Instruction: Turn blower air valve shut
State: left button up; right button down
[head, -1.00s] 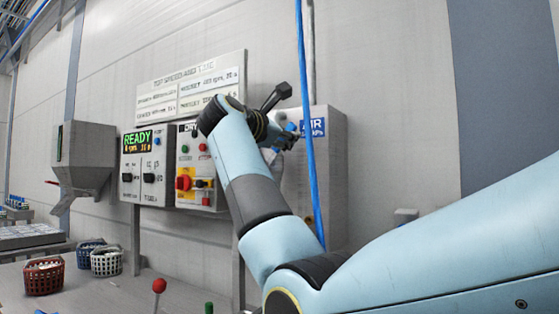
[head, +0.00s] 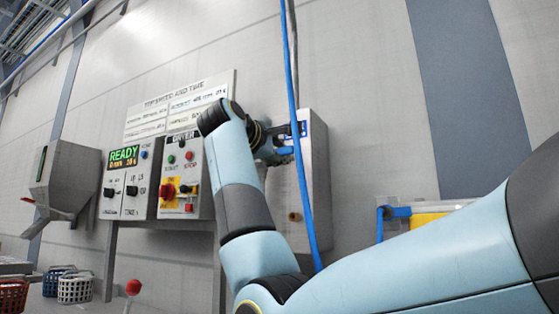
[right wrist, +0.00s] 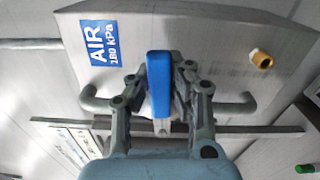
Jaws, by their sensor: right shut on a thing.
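The blue air valve handle (right wrist: 160,88) stands out in front of the grey box with the blue AIR 180 kPa label (right wrist: 98,43). My right gripper (right wrist: 162,76) is shut on the handle, one finger on each side. In the right wrist view the handle lies crosswise to the grey pipe ends (right wrist: 92,102) at its left and right. In the head view my right gripper (head: 284,146) is at the box's front, partly behind my wrist and the blue hose. It hides most of the label there. My left gripper is not in view.
A blue hose (head: 300,190) hangs close in front of the box (head: 318,180). The dryer panel (head: 186,170) with its red knob is just left of my wrist. A brass fitting (right wrist: 262,60) sticks out from the box. Baskets (head: 75,288) stand at lower left.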

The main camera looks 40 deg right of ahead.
jog(key=shift+f, duration=0.25)
dwell(0.3)
jog(key=c, duration=1.2)
grip_release()
jog(key=shift+o, duration=0.2)
jog(key=v, duration=1.2)
